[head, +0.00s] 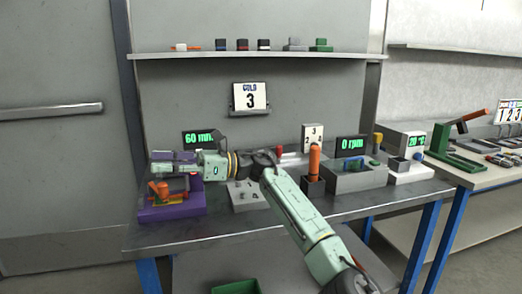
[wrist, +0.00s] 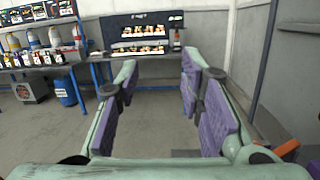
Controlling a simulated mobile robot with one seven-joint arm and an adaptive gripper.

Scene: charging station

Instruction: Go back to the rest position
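My gripper (head: 172,157) points left in the head view, in front of the back panel and over the left end of the workbench (head: 225,224). In the wrist view my gripper (wrist: 158,85) shows two fingers with purple pads, spread wide apart. Nothing is between them. In the head view a purple station (head: 172,211) with an orange-topped part (head: 158,190) stands below the gripper. The gripper partly hides that station, and I cannot tell the exact gap between them.
A grey block (head: 244,197), an orange-handled tool (head: 314,160) in a dark holder and a grey machine (head: 352,182) stand on the bench. A shelf (head: 260,55) with small blocks is above. The wrist view shows open floor (wrist: 70,130) and a distant display bench (wrist: 150,54).

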